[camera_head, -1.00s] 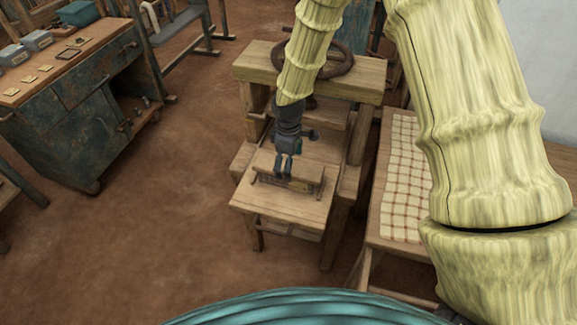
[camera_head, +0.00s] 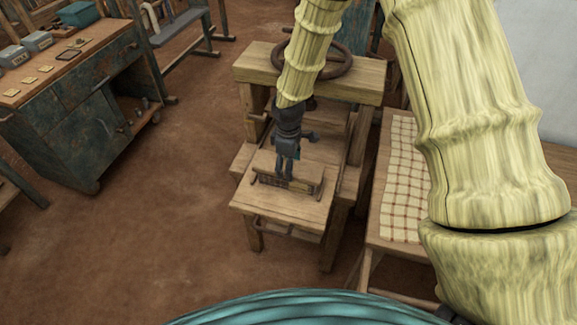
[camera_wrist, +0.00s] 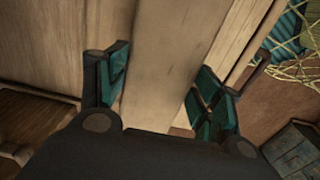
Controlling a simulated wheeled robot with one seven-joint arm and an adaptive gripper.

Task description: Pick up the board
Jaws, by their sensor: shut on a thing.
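The board (camera_head: 308,174) is a short, pale wooden piece lying crosswise low over the front wooden bed of a press-like stand (camera_head: 270,206). My gripper (camera_head: 286,180) reaches down on it from above, near its middle. In the wrist view the board (camera_wrist: 165,60) runs between the two green-padded fingers of my gripper (camera_wrist: 160,88), one against each long side. The gripper is shut on it. I cannot tell whether the board is clear of the surface beneath. The fingers hide part of it.
Behind the board stands the press frame with a thick top beam (camera_head: 345,85) and a handwheel (camera_head: 325,62). A bench with a pale checked panel (camera_head: 402,180) is close on the right. A worn cabinet (camera_head: 85,130) stands at left, with bare floor between.

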